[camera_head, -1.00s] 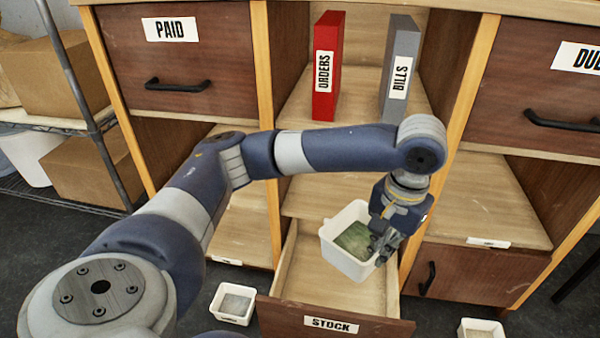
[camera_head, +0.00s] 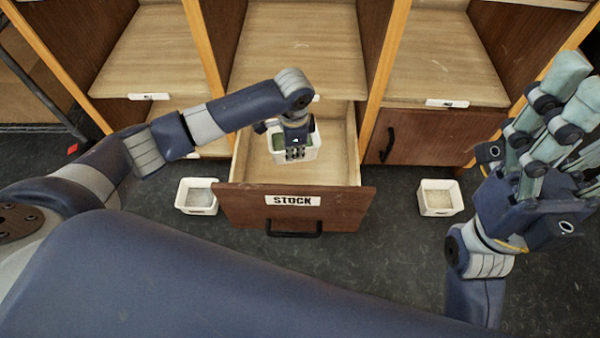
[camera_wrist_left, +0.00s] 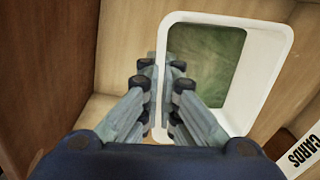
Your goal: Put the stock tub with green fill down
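The white stock tub (camera_head: 311,149) with green fill (camera_wrist_left: 208,58) is upright within the outline of the open STOCK drawer (camera_head: 256,172). Whether its base touches the drawer floor, I cannot tell. My left gripper (camera_head: 294,154) is over the tub's near side. In the left wrist view, its fingers (camera_wrist_left: 159,78) are closed on the tub's wall, one side inside and one outside. The gripper hides part of the tub in the head view. My right gripper (camera_head: 553,115) is raised at the right, empty, with its fingers spread apart.
A white tub with pale fill (camera_head: 197,197) stands on the floor left of the drawer, and another (camera_head: 438,198) stands to its right. A closed cabinet front (camera_head: 430,136) is right of the drawer. A CARDS label (camera_wrist_left: 308,150) shows in the left wrist view.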

